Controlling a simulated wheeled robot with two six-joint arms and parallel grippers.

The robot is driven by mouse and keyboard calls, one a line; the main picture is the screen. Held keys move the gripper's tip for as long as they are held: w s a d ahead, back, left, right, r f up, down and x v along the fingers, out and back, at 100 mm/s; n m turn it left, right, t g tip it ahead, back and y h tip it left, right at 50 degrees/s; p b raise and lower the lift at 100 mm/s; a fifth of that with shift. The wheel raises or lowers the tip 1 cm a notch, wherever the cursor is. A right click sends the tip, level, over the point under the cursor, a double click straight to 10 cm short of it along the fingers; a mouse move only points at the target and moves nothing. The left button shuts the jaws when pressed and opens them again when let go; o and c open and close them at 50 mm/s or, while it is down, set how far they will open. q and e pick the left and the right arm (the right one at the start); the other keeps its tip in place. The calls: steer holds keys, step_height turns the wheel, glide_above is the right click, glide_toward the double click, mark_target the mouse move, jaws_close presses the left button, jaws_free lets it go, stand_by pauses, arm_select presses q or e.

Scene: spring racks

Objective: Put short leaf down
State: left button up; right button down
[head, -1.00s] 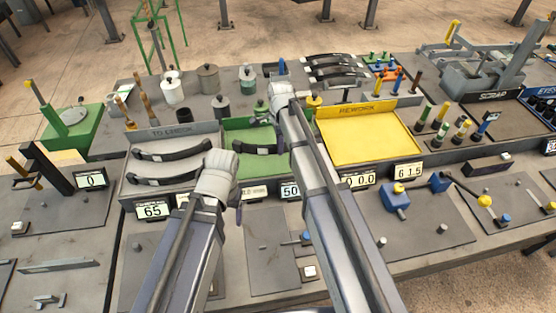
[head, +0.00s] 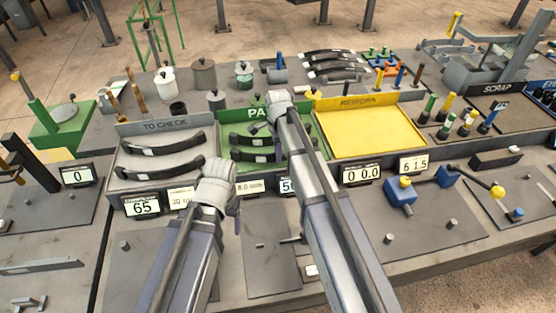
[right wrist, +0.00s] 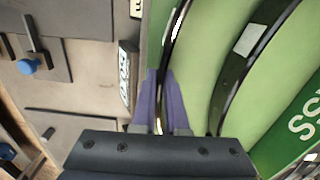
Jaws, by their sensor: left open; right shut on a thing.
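My right gripper (head: 277,108) reaches over the green pass tray (head: 308,124). In the right wrist view its fingers (right wrist: 160,100) are shut on a dark leaf (right wrist: 176,32), seen nearly edge-on at the tray's front side. In the head view this seems to be the nearer leaf (head: 252,156) in the tray; I cannot tell if it touches the floor. A second dark leaf with a pale label (head: 250,141) lies behind it, and also shows in the right wrist view (right wrist: 238,70). My left gripper (head: 218,172) is open in front of the to-check tray; its fingertips are mostly hidden.
The grey to-check tray (head: 122,158) holds two dark leaves. The yellow rework tray (head: 370,130) on the right is empty. Several leaves rest in a rack (head: 333,66) behind. Pots and coloured-handled tools stand around. Number displays (head: 143,207) line the trays' front.

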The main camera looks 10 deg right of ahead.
steer(key=shift+f, duration=0.2)
steer(key=shift+f, duration=0.15)
steer(key=c, duration=0.9)
jaws_free()
steer(key=shift+c, duration=0.2)
step_height(320, 180, up, 12)
steer(key=r+p, duration=0.1)
steer(key=p, duration=1.1)
steer(key=s+a+n, duration=0.4)
steer(key=s+n, duration=0.6)
steer(key=s, duration=0.2)
steer(key=s+a+n+h, duration=0.1)
steer(key=s+a+n, duration=0.2)
steer(key=s+n, duration=0.8)
steer(key=shift+s+a+f, duration=0.25)
steer(key=shift+s+a, duration=0.1)
steer(key=shift+s, duration=0.15)
